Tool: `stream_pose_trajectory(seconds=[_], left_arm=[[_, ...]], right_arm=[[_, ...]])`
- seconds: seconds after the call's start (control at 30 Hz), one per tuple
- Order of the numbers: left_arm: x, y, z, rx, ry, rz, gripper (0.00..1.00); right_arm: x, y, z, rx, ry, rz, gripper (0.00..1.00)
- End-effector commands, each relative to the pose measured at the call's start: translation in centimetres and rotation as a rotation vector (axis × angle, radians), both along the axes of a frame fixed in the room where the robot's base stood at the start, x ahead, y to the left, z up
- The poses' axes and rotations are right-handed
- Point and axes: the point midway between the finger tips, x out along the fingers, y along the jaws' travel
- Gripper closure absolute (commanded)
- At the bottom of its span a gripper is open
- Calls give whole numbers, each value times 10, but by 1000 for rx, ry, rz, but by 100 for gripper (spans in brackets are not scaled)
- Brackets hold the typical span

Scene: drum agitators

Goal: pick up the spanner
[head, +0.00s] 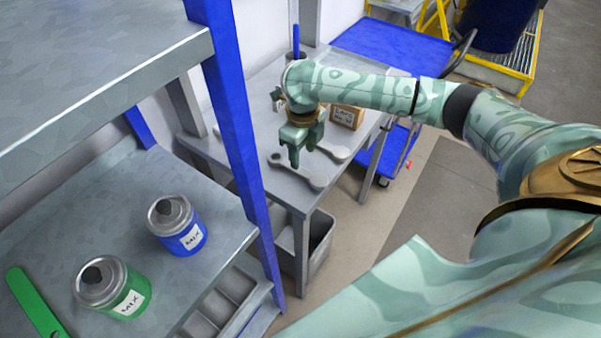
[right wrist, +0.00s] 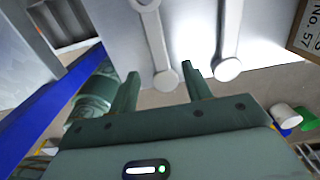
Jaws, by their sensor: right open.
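A grey spanner (head: 297,172) lies flat on the grey table near its front edge. A second, similar grey tool (head: 335,152) lies beside it, partly hidden behind my right gripper. My right gripper (head: 299,150) is open and empty above the table, just over the spanner. In the right wrist view, my right gripper's fingers (right wrist: 160,72) are spread, with the spanner's round end (right wrist: 165,78) showing between their tips. The second tool (right wrist: 228,68) lies to the right, outside the fingers. I cannot tell the exact height gap. My left gripper is not in view.
A labelled box (head: 347,116) stands behind the gripper on the table. A shelf with a blue post (head: 238,120) stands close on the left, holding a blue tin (head: 184,238) and a green tin (head: 128,290). A blue cart (head: 385,45) stands beyond the table.

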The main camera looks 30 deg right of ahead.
Motion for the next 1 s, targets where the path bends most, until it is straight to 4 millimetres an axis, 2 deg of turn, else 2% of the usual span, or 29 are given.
stream_pose_trajectory(seconds=[0.03,0.27,0.5,0.73,0.77,0.9,0.93,1.0], left_arm=[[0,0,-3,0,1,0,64],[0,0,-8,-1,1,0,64],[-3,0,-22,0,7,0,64],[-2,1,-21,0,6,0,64],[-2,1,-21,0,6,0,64],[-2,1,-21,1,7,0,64],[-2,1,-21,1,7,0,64],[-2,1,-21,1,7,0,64]], right_arm=[[0,0,-7,1,1,-1,51],[1,1,-23,2,1,0,51],[2,1,-61,0,1,-1,51],[3,1,-62,-1,-3,1,51],[3,1,-62,-1,-3,1,56],[3,1,-62,-1,-3,0,95],[3,1,-62,-1,-3,0,100],[3,1,-62,-1,-4,0,100]])
